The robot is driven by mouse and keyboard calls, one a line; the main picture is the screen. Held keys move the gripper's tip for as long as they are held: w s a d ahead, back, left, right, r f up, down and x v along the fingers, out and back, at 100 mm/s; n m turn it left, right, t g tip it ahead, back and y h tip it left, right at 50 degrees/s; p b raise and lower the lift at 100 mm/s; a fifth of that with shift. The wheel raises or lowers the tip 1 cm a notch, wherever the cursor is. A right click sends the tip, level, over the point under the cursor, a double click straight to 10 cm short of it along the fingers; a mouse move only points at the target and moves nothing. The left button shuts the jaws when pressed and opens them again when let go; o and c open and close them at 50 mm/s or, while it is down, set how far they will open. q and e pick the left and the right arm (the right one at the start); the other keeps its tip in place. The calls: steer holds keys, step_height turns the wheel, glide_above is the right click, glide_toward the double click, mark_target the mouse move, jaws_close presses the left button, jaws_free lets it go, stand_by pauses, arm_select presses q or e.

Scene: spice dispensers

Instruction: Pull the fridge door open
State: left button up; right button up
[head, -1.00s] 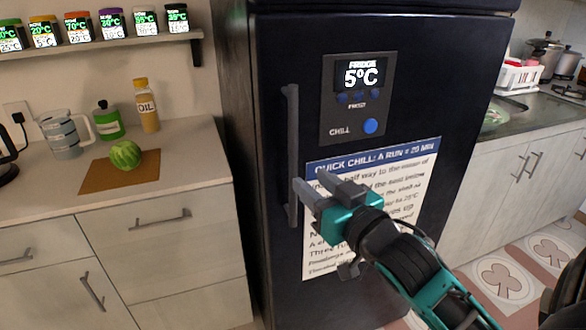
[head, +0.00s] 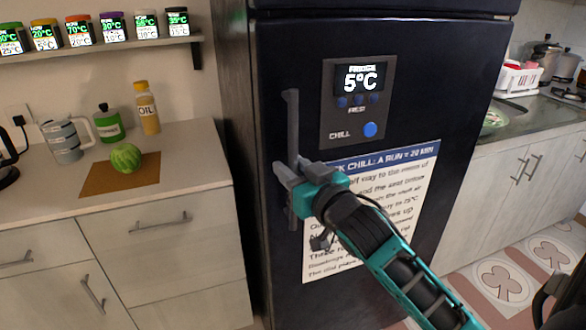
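The dark blue fridge door (head: 290,60) stands closed in the middle of the head view. Its grey vertical handle (head: 292,125) is on the door's left side. My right gripper (head: 288,175) is at the lower half of the handle, with its fingers on either side of it or against it. The fingers partly hide the handle, and I cannot tell whether they are closed on it. My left gripper is not in view.
A counter (head: 205,175) with a watermelon (head: 126,157) on a brown board stands left of the fridge. Another counter (head: 530,125) is at the right. The door carries a display panel (head: 356,98) and a printed notice (head: 400,195).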

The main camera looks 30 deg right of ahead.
jaws_close()
steer(key=shift+s, duration=0.1)
stand_by(0.4)
